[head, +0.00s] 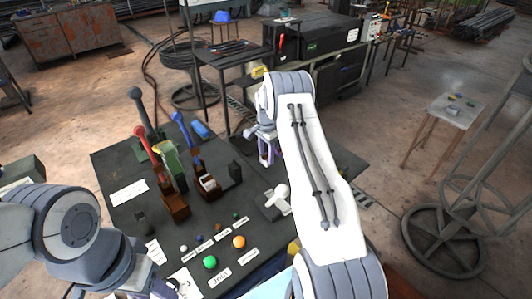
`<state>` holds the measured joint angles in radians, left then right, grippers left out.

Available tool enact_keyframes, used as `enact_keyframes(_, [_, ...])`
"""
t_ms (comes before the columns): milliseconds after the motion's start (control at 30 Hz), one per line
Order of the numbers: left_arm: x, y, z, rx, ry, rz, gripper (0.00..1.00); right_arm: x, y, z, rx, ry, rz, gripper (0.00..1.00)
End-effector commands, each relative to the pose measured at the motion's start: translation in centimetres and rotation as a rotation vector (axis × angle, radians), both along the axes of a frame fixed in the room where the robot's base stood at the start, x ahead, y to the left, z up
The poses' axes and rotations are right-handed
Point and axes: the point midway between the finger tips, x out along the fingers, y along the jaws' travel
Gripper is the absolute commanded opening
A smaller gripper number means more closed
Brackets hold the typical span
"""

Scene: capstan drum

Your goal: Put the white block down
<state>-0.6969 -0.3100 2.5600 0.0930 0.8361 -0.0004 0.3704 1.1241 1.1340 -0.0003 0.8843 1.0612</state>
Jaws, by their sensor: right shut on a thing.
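My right gripper (266,152) hangs, fingers down, beyond the bend of my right arm, over the right part of the dark panel table (120,165). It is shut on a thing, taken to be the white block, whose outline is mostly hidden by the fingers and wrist. I cannot tell whether that thing touches the surface below. My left gripper (152,288) is low at the left, by the panel's near edge, partly cut off by the frame. Its jaws do not show clearly.
Levers with red (140,131), blue (178,118) and grey (135,93) knobs stand upright on the panel. A white handle (277,196), a green button (210,262) and an orange button (239,242) are nearer. A stool (455,110) and large handwheel (440,240) stand right.

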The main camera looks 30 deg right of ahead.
Motion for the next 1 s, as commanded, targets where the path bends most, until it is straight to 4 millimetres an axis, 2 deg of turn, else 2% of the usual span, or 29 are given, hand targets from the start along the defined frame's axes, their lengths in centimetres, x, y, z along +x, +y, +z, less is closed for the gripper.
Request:
enact_keyframes(367, [0.0, 0.0, -0.3, 0.000, 0.000, 0.000, 0.50, 0.1, 0.0, -0.5, -0.001, -0.002, 0.000, 0.00])
enact_keyframes(400, [0.0, 0.0, -0.2, 0.000, 0.000, 0.000, 0.50, 0.0, 0.0, -0.5, -0.001, -0.001, 0.000, 0.62])
enact_keyframes(467, [0.0, 0.0, -0.2, 0.000, 0.000, 0.000, 0.50, 0.0, 0.0, -0.5, -0.001, -0.001, 0.000, 0.84])
enact_keyframes(767, [0.0, 0.0, -0.1, 0.000, 0.000, 0.000, 0.50, 0.0, 0.0, -0.4, -0.001, -0.001, 0.000, 0.84])
enact_keyframes(900, [0.0, 0.0, -0.2, 0.000, 0.000, 0.000, 0.50, 0.1, 0.0, 0.4, -0.002, -0.003, 0.000, 0.84])
enact_keyframes(1000, [0.0, 0.0, -0.7, 0.000, 0.000, 0.000, 0.50, 0.1, -0.1, 2.0, -0.002, -0.005, 0.000, 0.84])
